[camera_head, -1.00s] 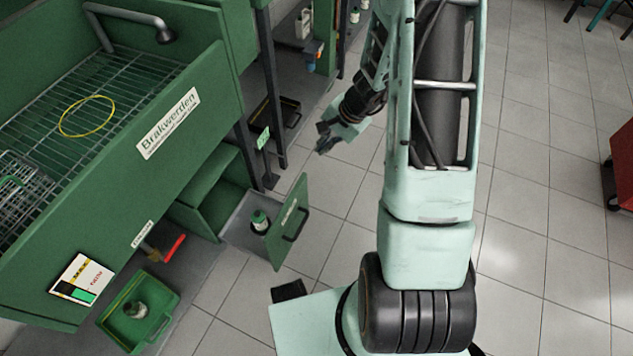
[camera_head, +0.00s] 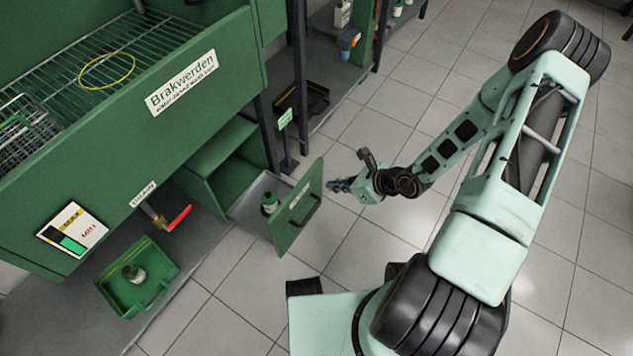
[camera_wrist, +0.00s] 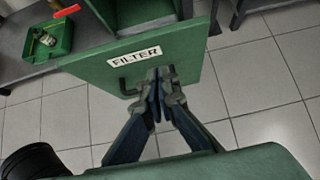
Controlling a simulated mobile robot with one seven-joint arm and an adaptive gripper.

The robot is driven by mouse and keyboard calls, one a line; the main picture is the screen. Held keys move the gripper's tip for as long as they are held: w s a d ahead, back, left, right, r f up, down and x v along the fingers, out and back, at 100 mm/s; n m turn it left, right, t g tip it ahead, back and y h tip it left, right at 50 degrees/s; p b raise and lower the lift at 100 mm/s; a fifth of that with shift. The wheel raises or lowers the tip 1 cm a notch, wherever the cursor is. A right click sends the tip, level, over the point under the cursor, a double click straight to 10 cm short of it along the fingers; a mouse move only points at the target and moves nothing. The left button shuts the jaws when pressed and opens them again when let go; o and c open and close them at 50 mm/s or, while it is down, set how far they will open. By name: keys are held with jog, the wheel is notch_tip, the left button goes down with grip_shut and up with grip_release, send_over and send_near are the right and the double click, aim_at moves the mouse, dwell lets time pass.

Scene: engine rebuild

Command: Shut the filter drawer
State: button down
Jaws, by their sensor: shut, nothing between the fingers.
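The filter drawer (camera_head: 247,208) is pulled out from the green washing bench, low in the head view. Its green front panel (camera_head: 292,222) has a dark bar handle (camera_head: 300,211) and a white label, which reads FILTER in the wrist view (camera_wrist: 135,56). A green bottle (camera_head: 269,203) stands inside the drawer. My gripper (camera_head: 332,186) is shut and empty, just outside the panel's face. In the wrist view my fingertips (camera_wrist: 158,73) overlap the panel beside the right end of the handle (camera_wrist: 128,86); I cannot tell whether they touch.
The green washing bench (camera_head: 120,175) fills the left. A green tray (camera_head: 160,262) with a bottle sits below it, near a red-handled valve (camera_head: 178,217). A dark tray (camera_head: 308,98) lies beyond the bench legs. Tiled floor in front of the drawer is clear.

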aim_at(308, 181)
jog(key=shift+w+a+f+b, duration=0.3)
jog(key=shift+w+a+f, duration=0.15)
jog(key=shift+w+a, duration=0.3)
jog(key=shift+w+a+f+b, duration=0.35)
jog(key=shift+w+a, duration=0.25)
jog(key=shift+a, duration=0.35)
jog(key=shift+w+a+f+b, duration=0.25)
jog(key=shift+w+a+f, duration=0.35)
jog(key=shift+a, duration=0.25)
jog(key=shift+r, duration=0.1)
